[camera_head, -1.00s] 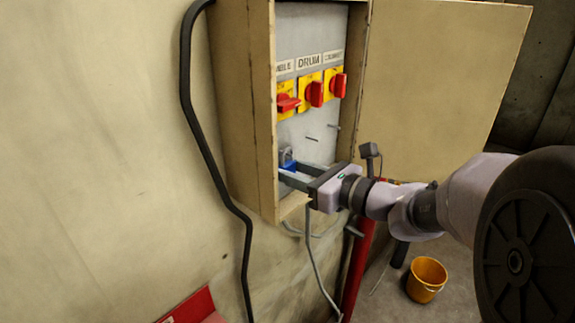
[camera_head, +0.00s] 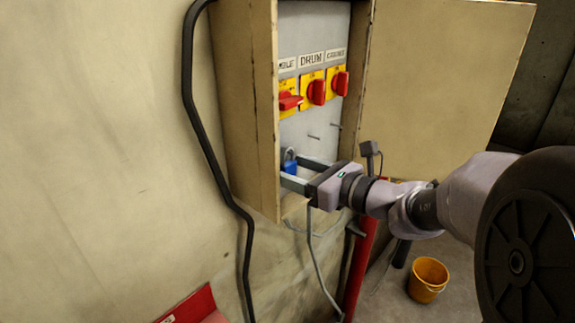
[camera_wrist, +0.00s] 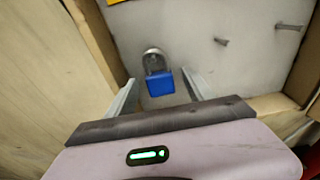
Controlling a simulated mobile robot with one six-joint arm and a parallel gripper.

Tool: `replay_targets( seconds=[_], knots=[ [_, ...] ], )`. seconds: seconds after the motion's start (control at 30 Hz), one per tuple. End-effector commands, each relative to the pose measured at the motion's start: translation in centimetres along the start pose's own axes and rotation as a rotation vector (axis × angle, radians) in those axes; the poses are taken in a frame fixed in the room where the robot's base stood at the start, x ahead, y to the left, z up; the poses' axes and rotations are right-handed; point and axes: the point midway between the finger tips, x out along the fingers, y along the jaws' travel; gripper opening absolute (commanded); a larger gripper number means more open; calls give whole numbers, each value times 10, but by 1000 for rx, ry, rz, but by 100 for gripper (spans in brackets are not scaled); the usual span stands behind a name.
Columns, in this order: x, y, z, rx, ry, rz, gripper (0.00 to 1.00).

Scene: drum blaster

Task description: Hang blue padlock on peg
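The blue padlock (camera_head: 290,166) is low in the open panel box, against the grey back plate. In the wrist view the padlock (camera_wrist: 160,84) has its grey shackle up and its blue body below. It is in line with two bare pegs (camera_wrist: 221,41) to its right; whether a peg passes through its shackle I cannot tell. These pegs also show in the head view (camera_head: 313,137). My gripper (camera_head: 291,166) is open, with its fingers reaching into the box. In the wrist view a finger stands on either side below the padlock, with visible gaps.
Red rotary switches (camera_head: 316,92) on yellow plates sit above the pegs. The box's left wall (camera_head: 268,110) and bottom lip are close to my fingers. The box door (camera_head: 445,85) stands open at right. A yellow bucket (camera_head: 428,280) is on the floor.

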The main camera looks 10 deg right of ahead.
Motion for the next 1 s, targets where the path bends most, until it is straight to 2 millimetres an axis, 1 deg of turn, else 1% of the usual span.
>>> replay_targets(
  seconds=[0.17,0.27,0.37,0.47,0.6,0.73,0.83,0.93,0.97,1.0],
  knots=[
    [-2,0,0,0,0,-1,61],
    [-13,-1,0,-2,-1,-3,61],
    [-34,-1,-2,-1,-1,-5,61],
    [-62,-2,-2,-2,0,-8,61],
    [-108,-2,-3,-2,-1,-9,61],
    [-144,-2,-3,0,0,-7,61],
    [-162,-1,-1,-1,0,-5,61],
    [-171,1,-2,-3,3,1,61],
    [-170,4,-7,-11,11,8,61],
    [-166,11,-20,-34,35,28,61]
  ],
)
